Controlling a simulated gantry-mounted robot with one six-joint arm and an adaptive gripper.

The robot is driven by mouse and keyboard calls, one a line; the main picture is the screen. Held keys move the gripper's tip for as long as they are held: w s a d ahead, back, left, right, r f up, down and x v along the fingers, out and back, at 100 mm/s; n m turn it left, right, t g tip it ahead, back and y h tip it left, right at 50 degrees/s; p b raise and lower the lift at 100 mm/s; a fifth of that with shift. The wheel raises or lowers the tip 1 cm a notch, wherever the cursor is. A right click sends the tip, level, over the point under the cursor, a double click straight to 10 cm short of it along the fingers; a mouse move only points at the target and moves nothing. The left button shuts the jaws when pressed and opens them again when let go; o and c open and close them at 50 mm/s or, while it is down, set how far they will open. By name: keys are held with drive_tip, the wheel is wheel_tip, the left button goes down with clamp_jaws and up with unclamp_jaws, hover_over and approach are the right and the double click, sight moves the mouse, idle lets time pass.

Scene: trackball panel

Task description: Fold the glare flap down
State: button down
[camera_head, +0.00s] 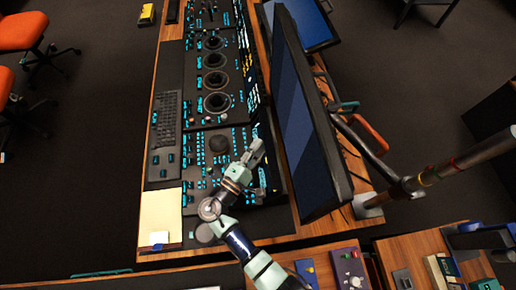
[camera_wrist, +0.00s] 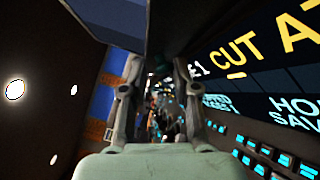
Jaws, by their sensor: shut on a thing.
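My gripper (camera_head: 257,150) is over the right part of the trackball panel (camera_head: 205,172), near the lower edge of the large monitor. In the wrist view my gripper (camera_wrist: 157,68) has its two fingers pointing away over the console, shut on a thin part that I take to be the glare flap. The fingers hide most of the flap, and its outline and tilt cannot be made out. The dark trackball (camera_head: 219,144) lies to the left of my gripper. In the wrist view, lit display lettering (camera_wrist: 255,45) and blue-lit keys (camera_wrist: 283,160) are on the right.
The large monitor (camera_head: 308,120) stands close on the right of my gripper, with its support arm (camera_head: 362,143) behind. A keyboard (camera_head: 165,118) and a yellow pad (camera_head: 160,215) lie on the left of the desk. Round controls (camera_head: 216,79) line the console beyond the trackball.

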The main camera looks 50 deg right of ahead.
wheel_tip(320, 180, down, 3)
drive_tip(key=shift+a+r+n+t+h+b, duration=0.15)
drive_tip(key=shift+n+t+h+b, duration=0.25)
drive_tip(key=shift+n+h+b, duration=0.6)
drive_tip(key=shift+r+n+t+b, duration=0.1)
drive_tip(key=shift+n+t+b, duration=0.3)
drive_tip(key=shift+n, duration=0.3)
drive_tip(key=c, duration=1.3)
unclamp_jaws()
drive_tip(key=shift+r, duration=0.1)
drive_tip(key=shift+o, duration=1.2)
drive_tip(key=shift+s+d, duration=0.15)
drive_tip(key=shift+d, duration=0.05)
drive_tip(key=shift+r, duration=0.1)
drive_tip(key=shift+a, duration=0.1)
drive_tip(key=a, duration=0.5)
drive_tip(key=s+a, duration=0.1)
drive_tip(key=a, duration=0.3)
drive_tip(key=s+a+f, duration=0.1)
drive_tip(key=a, duration=0.4)
drive_tip(key=shift+s+a, duration=0.2)
drive_tip(key=shift+a, duration=0.1)
drive_tip(key=shift+c, duration=0.3)
